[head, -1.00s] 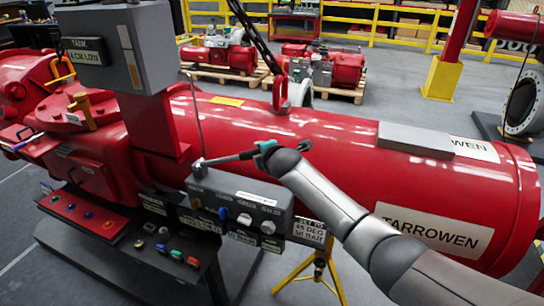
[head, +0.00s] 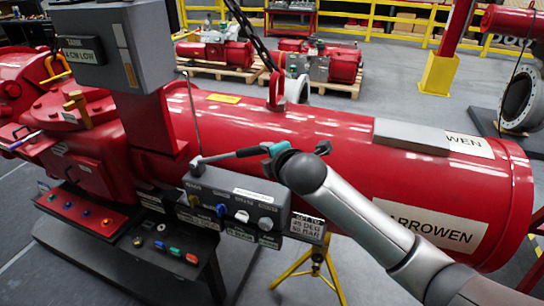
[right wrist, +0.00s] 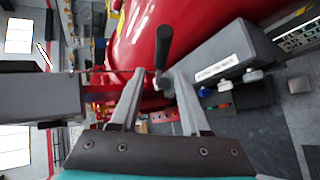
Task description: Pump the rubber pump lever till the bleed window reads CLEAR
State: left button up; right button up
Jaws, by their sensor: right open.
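The pump lever (head: 248,152) has a dark rubber grip and slants up to the right from its pivot on top of the grey block (head: 228,196). My right gripper (head: 268,148) is at the lever's right end. In the right wrist view, the lever's dark grip (right wrist: 164,46) lies between and beyond the open fingers (right wrist: 160,76). I cannot tell whether a finger touches it. I cannot pick out the bleed window or read it. My left gripper is not in view.
The red actuator cylinder (head: 300,135) runs behind the lever. A grey display box (head: 100,60) stands at the upper left. Colored knobs (head: 222,210) line the block's front. A black shelf (head: 150,250) and a yellow stand (head: 317,258) are below.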

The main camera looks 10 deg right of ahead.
jog(key=shift+v, duration=1.2)
